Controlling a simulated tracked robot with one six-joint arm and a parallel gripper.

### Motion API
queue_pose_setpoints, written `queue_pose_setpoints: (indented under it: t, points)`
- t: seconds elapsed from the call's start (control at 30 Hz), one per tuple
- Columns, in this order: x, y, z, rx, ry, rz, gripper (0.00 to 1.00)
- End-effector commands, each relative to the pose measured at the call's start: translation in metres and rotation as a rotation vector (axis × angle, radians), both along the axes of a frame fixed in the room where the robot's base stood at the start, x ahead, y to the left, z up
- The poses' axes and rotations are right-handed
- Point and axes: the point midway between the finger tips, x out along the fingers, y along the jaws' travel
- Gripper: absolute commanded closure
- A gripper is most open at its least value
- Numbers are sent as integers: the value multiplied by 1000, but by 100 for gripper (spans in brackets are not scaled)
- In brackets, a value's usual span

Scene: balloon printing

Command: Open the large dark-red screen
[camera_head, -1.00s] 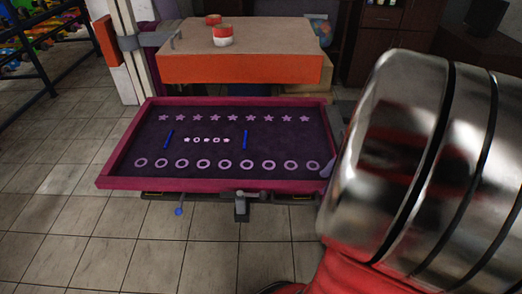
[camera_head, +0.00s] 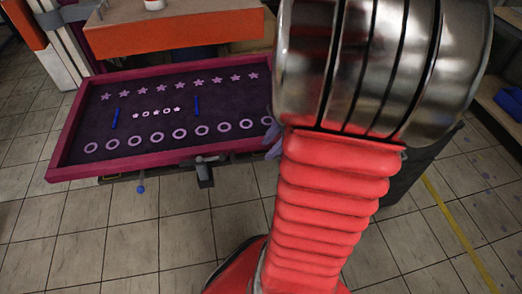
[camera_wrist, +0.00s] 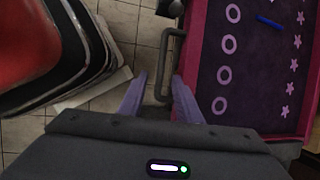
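The large dark-red screen (camera_head: 62,146) lies flat at the left in the head view, its dark mesh printed with pale stars and rings. Its frame (camera_wrist: 187,45) also shows at the right in the wrist view. A grey bar handle (camera_wrist: 178,33) juts out by the frame's edge. My gripper (camera_wrist: 160,97) is open, with its two purple fingers apart and the handle's near end just ahead of the gap between them. I cannot tell whether they touch. In the head view only a fingertip (camera_head: 274,144) shows by the screen's right front corner; my arm hides the rest.
An orange-edged platform (camera_head: 180,35) stands behind the screen, with a red-and-white tub (camera_head: 154,4) on it. A grey clamp (camera_head: 205,172) and a blue-tipped lever (camera_head: 141,188) stick out from the screen's front. The tiled floor in front is clear.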

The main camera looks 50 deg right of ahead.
Motion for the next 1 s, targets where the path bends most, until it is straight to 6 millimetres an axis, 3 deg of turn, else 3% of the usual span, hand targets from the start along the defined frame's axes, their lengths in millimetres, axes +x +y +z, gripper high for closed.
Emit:
queue_pose_setpoints:
  t: [0.2,0.4,0.77,1.0]
  points:
    - [12,8,-30,3,1,2,69]
    - [18,11,-46,3,0,1,69]
    - [20,12,-49,-1,0,2,69]
    - [20,12,-49,-1,0,2,85]
